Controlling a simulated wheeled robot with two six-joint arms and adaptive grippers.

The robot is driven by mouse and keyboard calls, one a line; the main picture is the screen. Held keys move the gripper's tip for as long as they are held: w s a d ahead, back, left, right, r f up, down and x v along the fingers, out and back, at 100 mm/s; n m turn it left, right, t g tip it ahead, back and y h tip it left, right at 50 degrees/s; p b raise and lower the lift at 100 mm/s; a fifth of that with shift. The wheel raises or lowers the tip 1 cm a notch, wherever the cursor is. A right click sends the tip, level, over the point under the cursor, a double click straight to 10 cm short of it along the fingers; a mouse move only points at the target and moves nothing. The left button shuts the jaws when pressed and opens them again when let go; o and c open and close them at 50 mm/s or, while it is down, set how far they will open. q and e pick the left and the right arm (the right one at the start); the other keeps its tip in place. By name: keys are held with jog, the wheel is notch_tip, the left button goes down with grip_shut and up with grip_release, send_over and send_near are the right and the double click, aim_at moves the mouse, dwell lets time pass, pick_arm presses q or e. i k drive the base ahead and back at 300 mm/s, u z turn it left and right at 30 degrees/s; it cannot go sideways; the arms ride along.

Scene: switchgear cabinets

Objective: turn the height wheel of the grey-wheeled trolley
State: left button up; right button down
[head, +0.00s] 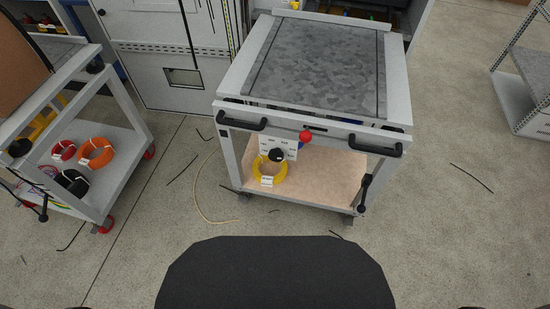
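The grey-wheeled trolley (398,85) stands in the middle of the head view, with a grey mottled top and dark grey castors (348,219). A round black wheel (276,155) sits under its front edge, before a white label plate (268,144). A black crank-like handle (364,187) hangs at its right front leg. I cannot tell for certain which of the two is the height wheel. A red knob (305,136) and two black handles (243,121) are on the front edge. Neither of my grippers is visible.
A second trolley (128,140) with red castors (149,151) stands at the left, with cable coils on its shelf. A yellow coil (268,171) lies on the middle trolley's lower shelf (320,176). Cabinets (160,50) stand behind. Cable scraps lie on the floor; a shelf rack (522,100) stands right.

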aim_at(276, 155)
jog(key=k, duration=0.5)
jog(key=z, duration=1.55)
jog(key=i, duration=1.1)
jog(key=u, duration=1.8)
